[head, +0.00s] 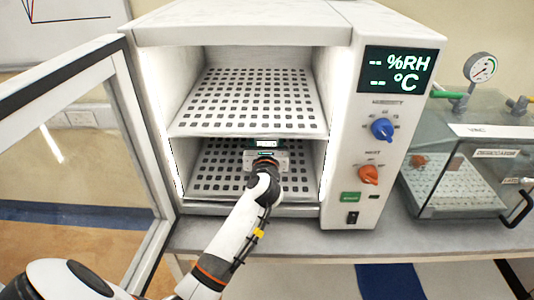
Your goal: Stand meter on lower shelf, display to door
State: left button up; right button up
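The chamber's lower shelf (213,180) is a perforated white plate inside the open cabinet. My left arm reaches in from the lower left, and my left gripper (265,157) is inside the lower compartment, over this shelf. Just beyond the gripper is a small pale thing with a greenish face, likely the meter (266,143). The gripper and wrist hide most of it. I cannot tell whether its base touches the shelf, or whether the fingers are closed on it. My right gripper is not in view.
The glass door (140,130) stands open at the left. The upper shelf (250,98) is empty and close above my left gripper. The control panel (377,140) is right of the opening. A clear desiccator box (460,185) with a gauge stands farther right.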

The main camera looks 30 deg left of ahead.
pick_arm(q)
notch_tip(320, 180, down, 4)
jog(key=shift+s+f+b, duration=0.1)
jog(key=shift+f+b, duration=0.1)
jog(key=shift+b, duration=0.1)
jog(key=shift+w+f, duration=0.25)
jog(key=shift+f, duration=0.1)
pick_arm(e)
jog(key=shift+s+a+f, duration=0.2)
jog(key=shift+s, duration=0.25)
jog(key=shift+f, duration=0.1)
pick_arm(q)
jog(key=shift+f, duration=0.2)
jog(key=o, duration=1)
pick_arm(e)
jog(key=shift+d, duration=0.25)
pick_arm(q)
jog(key=shift+r, duration=0.1)
